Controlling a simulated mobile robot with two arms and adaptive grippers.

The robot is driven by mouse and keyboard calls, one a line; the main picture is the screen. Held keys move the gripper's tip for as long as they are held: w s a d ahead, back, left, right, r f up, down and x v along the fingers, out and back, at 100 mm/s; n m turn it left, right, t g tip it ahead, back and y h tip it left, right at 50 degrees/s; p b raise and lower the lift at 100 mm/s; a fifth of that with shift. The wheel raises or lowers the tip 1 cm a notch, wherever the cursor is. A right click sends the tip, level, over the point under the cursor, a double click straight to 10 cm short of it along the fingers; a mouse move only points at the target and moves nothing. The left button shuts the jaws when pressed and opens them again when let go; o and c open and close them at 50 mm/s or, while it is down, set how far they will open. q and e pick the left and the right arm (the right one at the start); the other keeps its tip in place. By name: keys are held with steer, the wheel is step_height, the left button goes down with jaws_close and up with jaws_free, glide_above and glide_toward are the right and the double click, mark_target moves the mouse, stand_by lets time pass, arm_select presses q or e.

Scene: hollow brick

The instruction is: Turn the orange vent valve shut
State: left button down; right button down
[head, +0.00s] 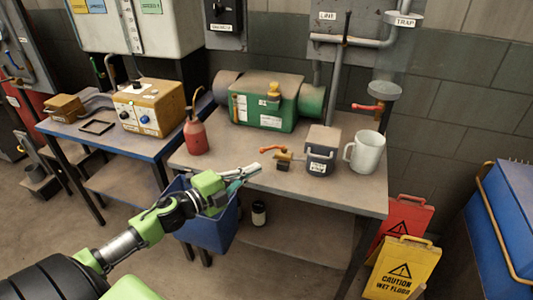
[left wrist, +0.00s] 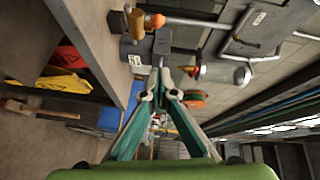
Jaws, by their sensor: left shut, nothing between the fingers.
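A small brass valve with an orange lever (head: 274,150) sits on the workbench in the head view, just left of a dark labelled box. A second, red-orange handle (head: 368,107) is on the wall pipe below the TRAP label. I cannot read which one is the vent. My left gripper (head: 252,170) is shut and empty over the front part of the bench, left of and nearer than the brass valve, apart from it. In the left wrist view its fingers (left wrist: 160,68) meet at the tips, with orange parts beyond them. My right gripper is in neither view.
The workbench (head: 345,197) also holds a green machine (head: 266,100), a red oil can (head: 195,135), the dark box (head: 321,160) and a white mug (head: 367,153). A blue bin (head: 209,232) hangs at its front left. A yellow caution sign (head: 404,272) stands right.

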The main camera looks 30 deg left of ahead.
mark_target(273, 148)
arm_select(q)
steer(key=w+a+f+p, duration=0.1)
steer(key=w, duration=0.8)
steer(key=shift+w, duration=0.3)
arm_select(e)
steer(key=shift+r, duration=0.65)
arm_select(q)
steer(key=shift+f, duration=0.15)
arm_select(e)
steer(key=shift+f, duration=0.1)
